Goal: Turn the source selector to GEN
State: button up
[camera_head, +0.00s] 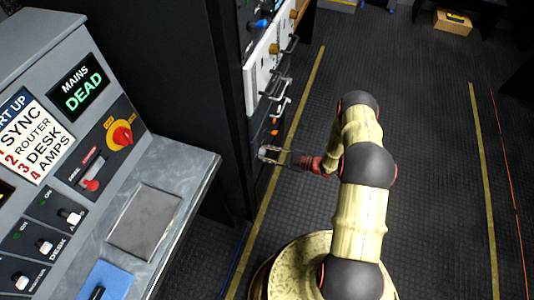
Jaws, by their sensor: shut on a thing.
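The source selector (122,134) is a red knob on a round yellow plate, on the sloped grey console at left. The small lettering around it is too small to read for certain. My gripper (268,154) is well to the right of the selector, low at the front of the dark equipment rack. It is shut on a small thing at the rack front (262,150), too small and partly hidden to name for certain. My arm reaches in from the right, and nothing of it touches the selector.
The console also has a green "MAINS DEAD" display (83,88), a red lever (92,184) and several white-handled switches. The dark floor (425,110) at right is clear.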

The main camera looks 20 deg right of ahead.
jog(key=shift+m, duration=1.1)
jog(key=shift+f, duration=0.1)
jog(key=o, duration=1.2)
jog(key=shift+c, duration=0.2)
jog(key=v, duration=1.2)
jog(key=shift+w+d, duration=0.1)
